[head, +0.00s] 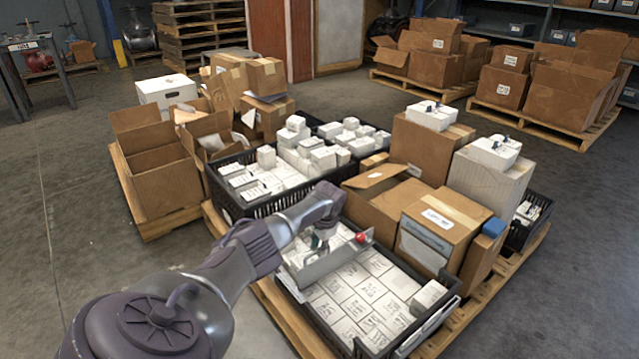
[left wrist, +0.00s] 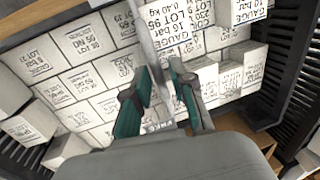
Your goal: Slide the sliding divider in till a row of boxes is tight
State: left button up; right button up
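The sliding divider (head: 322,262) is a grey upright plate with a red knob (head: 361,238) at its right end. It stands across the black front crate (head: 358,350), among rows of white boxes (head: 350,293). In the left wrist view the divider (left wrist: 152,45) shows as a thin pale strip with labelled boxes (left wrist: 85,65) on both sides. My left gripper (head: 318,243) is over the divider's top edge. The arm hides part of the crate's far left. My right gripper is out of view.
A second black crate (head: 260,208) of white boxes stands behind. Cardboard cartons (head: 440,225) crowd the pallet's right side, close to the front crate. An open carton (head: 160,165) stands on another pallet at left. Bare floor (head: 65,215) lies left.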

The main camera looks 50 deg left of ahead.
pick_arm(q)
jog(key=shift+o, duration=0.5)
notch_tip(320, 180, up, 12)
jog(key=d, duration=0.2)
jog(key=shift+d+f, duration=0.15)
jog(key=shift+d, duration=0.05)
jog(key=shift+s, duration=0.1)
